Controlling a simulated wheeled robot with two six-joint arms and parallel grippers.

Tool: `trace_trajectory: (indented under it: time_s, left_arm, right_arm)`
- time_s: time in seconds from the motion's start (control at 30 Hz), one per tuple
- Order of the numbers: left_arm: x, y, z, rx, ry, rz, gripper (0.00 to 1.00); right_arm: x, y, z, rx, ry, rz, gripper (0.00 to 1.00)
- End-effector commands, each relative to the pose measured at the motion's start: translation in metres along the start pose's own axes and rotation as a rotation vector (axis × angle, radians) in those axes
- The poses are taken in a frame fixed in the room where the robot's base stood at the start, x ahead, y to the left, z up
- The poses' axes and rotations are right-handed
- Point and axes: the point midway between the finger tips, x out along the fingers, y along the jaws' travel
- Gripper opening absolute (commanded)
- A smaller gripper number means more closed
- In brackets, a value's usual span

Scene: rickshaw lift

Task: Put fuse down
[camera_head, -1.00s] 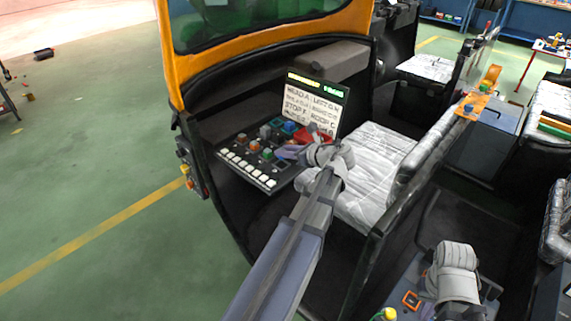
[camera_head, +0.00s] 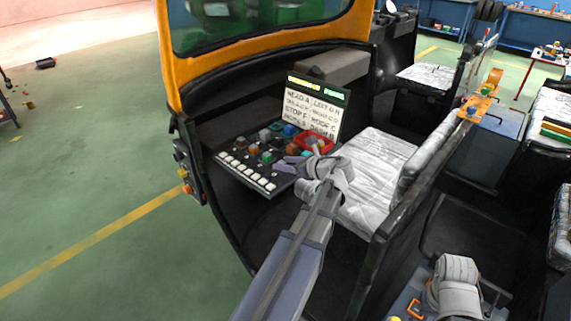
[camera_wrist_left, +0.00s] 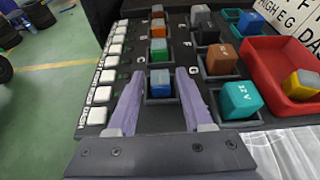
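In the head view the panel (camera_head: 240,184) lies below the dashboard. My left gripper (camera_head: 286,163) is over the panel's near right part. In the left wrist view its purple fingers (camera_wrist_left: 159,78) are apart, one on each side of the blue fuse, with gaps visible. My right arm shows at bottom right of the head view, but its fingers do not show.
A teal fuse (camera_wrist_left: 240,98) and a brown fuse (camera_wrist_left: 221,59) sit right of my fingers. A red tray (camera_wrist_left: 262,56) holds a yellow and grey fuse (camera_wrist_left: 301,84). White switches (camera_wrist_left: 105,76) line the panel's left. A letter board (camera_head: 312,108) stands behind.

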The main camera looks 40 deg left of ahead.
Motion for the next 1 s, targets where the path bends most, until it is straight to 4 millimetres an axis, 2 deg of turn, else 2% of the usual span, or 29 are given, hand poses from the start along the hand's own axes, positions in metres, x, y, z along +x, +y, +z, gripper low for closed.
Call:
trace_trajectory:
  time_s: [0.07, 0.4, 0.53, 0.8, 1.0]
  left_arm:
    - [0.000, 0.000, 0.000, 0.000, 0.000, 0.000, 0.60]
    - [-0.003, 0.000, 0.006, 0.000, 0.000, 0.000, 0.60]
    - [-0.025, 0.000, 0.006, 0.002, 0.000, -0.003, 0.60]
    - [-0.081, 0.000, 0.006, 0.002, 0.000, -0.004, 0.60]
    - [-0.109, 0.000, 0.005, 0.001, 0.000, -0.002, 0.60]
  right_arm:
    - [0.000, 0.000, 0.000, 0.000, 0.000, 0.000, 0.00]
    - [-0.006, 0.001, 0.000, 0.000, 0.000, 0.000, 0.00]
    - [-0.015, 0.002, 0.001, 0.000, 0.000, 0.000, 0.00]
    - [-0.037, 0.004, 0.002, 0.001, 0.000, 0.000, 0.00]
    - [-0.046, 0.004, 0.003, 0.001, 0.000, 0.000, 0.00]
